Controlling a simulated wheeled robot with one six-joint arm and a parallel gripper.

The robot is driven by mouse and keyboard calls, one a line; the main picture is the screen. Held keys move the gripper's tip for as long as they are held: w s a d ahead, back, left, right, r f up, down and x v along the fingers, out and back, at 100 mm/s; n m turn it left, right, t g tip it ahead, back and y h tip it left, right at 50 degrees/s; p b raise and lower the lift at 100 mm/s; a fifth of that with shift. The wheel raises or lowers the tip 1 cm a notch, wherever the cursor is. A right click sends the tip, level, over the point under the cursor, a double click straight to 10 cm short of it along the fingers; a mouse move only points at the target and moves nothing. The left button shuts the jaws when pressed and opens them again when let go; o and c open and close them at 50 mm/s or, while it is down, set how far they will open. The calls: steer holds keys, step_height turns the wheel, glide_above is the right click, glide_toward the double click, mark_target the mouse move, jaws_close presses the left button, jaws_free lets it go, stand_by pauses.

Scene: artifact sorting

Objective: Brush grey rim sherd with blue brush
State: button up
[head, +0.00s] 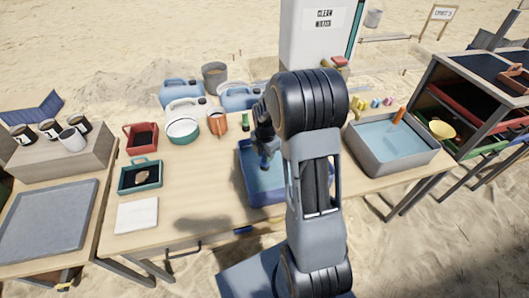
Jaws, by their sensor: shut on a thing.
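My gripper (264,143) is over the blue tub (250,192) in the middle of the table, pointing down. It is shut on a slim blue thing, which looks like the blue brush (265,161). The brush's lower end reaches down inside the tub; whether it touches anything there is too small to tell. I cannot make out the grey rim sherd; my arm hides the right part of the tub. A brownish sherd (143,176) lies in the teal tray (126,187) on the left.
A grey basin of water (385,167) with an orange-handled tool stands at the right. A red tray (130,130), green-banded bowl (183,130), orange mug (217,122) and blue jugs (181,92) stand left and behind. A white cloth (136,214) lies front left. Table between cloth and tub is clear.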

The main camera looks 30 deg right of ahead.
steer(key=shift+s+a, duration=0.15)
steer(key=shift+s, duration=0.55)
steer(key=shift+w+d, duration=0.25)
steer(key=shift+w, duration=1)
stand_by(0.5)
steer(key=shift+r+p, duration=3.35)
steer(key=shift+r, duration=1.15)
steer(key=shift+f, duration=0.2)
steer(key=shift+s+a+f+b, duration=0.1)
steer(key=shift+s+f+b, duration=0.1)
steer(key=shift+f+b, duration=0.9)
steer(key=shift+s+d+f+b, duration=0.1)
steer(key=shift+s+f+b, duration=0.1)
steer(key=shift+f+b, duration=0.85)
steer(key=shift+s+a+f+b, duration=0.15)
steer(key=shift+f+b, duration=0.55)
steer(key=shift+f, duration=0.75)
